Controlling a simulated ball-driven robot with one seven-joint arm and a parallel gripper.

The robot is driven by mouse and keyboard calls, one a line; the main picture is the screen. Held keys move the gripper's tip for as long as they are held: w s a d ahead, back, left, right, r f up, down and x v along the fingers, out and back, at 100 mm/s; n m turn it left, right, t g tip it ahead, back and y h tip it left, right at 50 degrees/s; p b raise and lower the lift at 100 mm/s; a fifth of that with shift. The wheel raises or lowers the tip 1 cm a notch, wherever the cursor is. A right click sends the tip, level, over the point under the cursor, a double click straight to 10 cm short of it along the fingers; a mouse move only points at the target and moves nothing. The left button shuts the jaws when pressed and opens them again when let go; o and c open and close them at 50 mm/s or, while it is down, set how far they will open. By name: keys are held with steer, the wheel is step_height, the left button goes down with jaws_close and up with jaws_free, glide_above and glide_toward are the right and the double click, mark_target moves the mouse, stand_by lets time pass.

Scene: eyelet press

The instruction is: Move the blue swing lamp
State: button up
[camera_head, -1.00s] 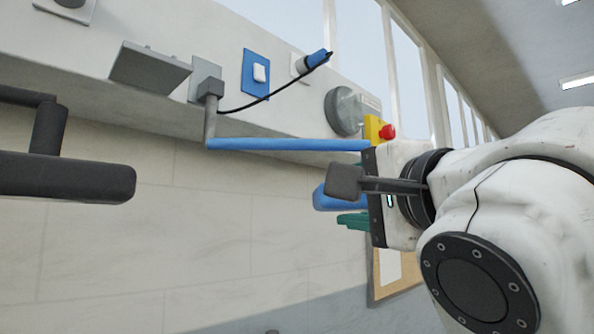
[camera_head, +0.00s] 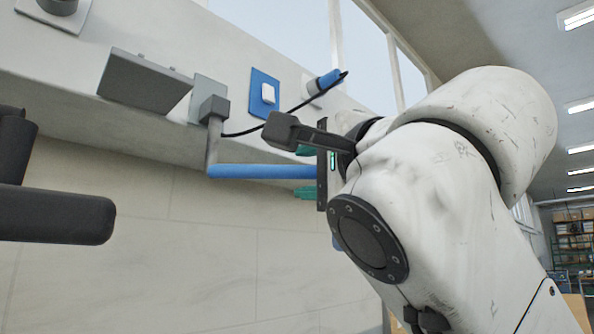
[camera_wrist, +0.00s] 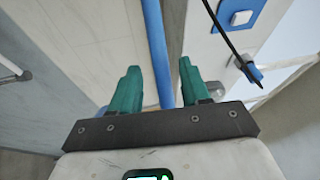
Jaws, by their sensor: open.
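The blue swing lamp's straight arm (camera_head: 260,171) runs level from a grey wall bracket (camera_head: 213,110) to the right, until my gripper hides it. A small blue patch (camera_head: 336,242) shows below my wrist; I cannot tell for sure that it is the lamp's head. My gripper (camera_head: 304,172) is open, its green fingers one above and one below the blue arm. In the wrist view the blue arm (camera_wrist: 156,50) passes lengthwise between the two fingers of my gripper (camera_wrist: 158,82). I cannot tell whether either finger touches it. The lamp's far end is hidden.
On the wall ledge are a grey tilted plate (camera_head: 142,82), a blue switch plate (camera_head: 264,93) and a blue plug (camera_head: 328,79) with a black cord, close above my gripper. Below the lamp arm the tiled wall (camera_head: 210,240) is bare. Shelving (camera_head: 574,238) stands far right.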

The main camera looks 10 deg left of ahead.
mark_target(294, 175)
steer(key=shift+p+x, duration=0.65)
steer(key=shift+x, duration=2.05)
steer(key=shift+c, duration=0.2)
jaws_close()
